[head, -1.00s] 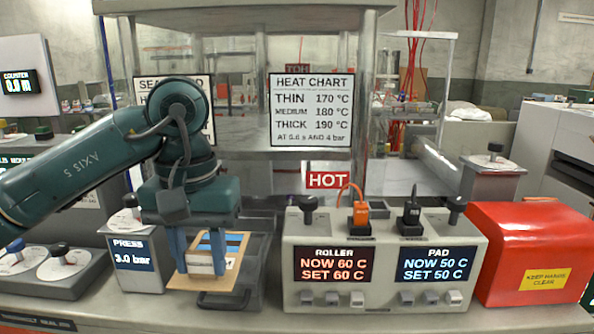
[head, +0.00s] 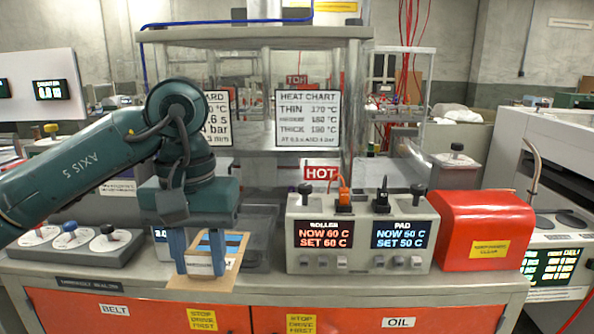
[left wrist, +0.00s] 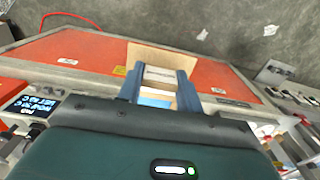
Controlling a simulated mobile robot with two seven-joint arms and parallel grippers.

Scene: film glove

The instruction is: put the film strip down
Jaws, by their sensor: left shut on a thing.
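My left gripper (head: 199,266) is shut on the film strip, gripping a pale block (head: 200,264) that is part of it or fixed on it. The film strip (head: 212,284) shows as a flat tan piece with blue bands behind the block. It is at the bench's front edge, left of the heater controls; I cannot tell whether it touches the bench. In the left wrist view the tan piece (left wrist: 163,58) reaches out beyond the fingers, over the orange bench front. The fingers hide part of it. My right gripper is not in view.
The grey control box (head: 362,233) with roller and pad displays stands right of the strip, then a red cover (head: 487,222). A knob panel (head: 75,247) is at left. A dark tray (head: 258,235) lies behind. Bare bench edge (head: 320,284) runs along the front.

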